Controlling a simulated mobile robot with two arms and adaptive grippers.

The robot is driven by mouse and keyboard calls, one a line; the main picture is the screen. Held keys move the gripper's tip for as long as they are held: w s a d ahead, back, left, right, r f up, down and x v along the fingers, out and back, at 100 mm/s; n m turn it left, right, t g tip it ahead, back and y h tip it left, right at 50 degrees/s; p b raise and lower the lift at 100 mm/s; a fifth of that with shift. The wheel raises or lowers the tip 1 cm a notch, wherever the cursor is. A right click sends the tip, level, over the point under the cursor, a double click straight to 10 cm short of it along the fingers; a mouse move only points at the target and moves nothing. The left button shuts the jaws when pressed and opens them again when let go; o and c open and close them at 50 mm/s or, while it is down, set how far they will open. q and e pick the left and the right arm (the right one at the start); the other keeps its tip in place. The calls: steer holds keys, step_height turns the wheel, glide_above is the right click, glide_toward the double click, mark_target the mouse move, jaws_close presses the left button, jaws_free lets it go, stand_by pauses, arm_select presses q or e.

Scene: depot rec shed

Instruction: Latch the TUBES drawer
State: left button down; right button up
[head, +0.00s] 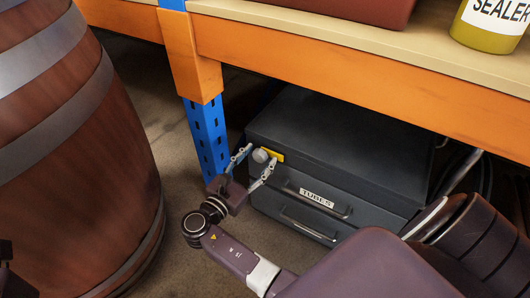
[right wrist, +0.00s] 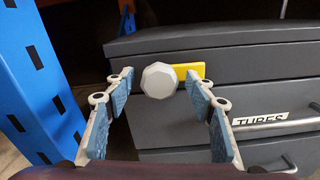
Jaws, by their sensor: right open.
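The TUBES drawer (head: 289,187) is in a dark grey cabinet under the bench, with a white label and a bar handle. It looks about flush with the cabinet, though a small gap would be hard to tell. A pale faceted knob (head: 261,155) on a yellow plate (head: 274,154) is at the cabinet's upper left front; they also show in the right wrist view as the knob (right wrist: 159,81) and the plate (right wrist: 190,72). My right gripper (head: 254,163) is open, its fingers on either side of the knob. I cannot tell whether they touch it.
A blue slotted post (head: 207,135) stands close left of my right gripper. The orange bench beam (head: 350,70) runs above the cabinet. A large wooden barrel (head: 75,170) fills the left. A second drawer handle (head: 308,226) is below TUBES. Some floor is clear between barrel and cabinet.

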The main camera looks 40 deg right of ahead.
stand_by(0.3)
steer(key=c, duration=1.2)
steer(key=shift+o, duration=0.2)
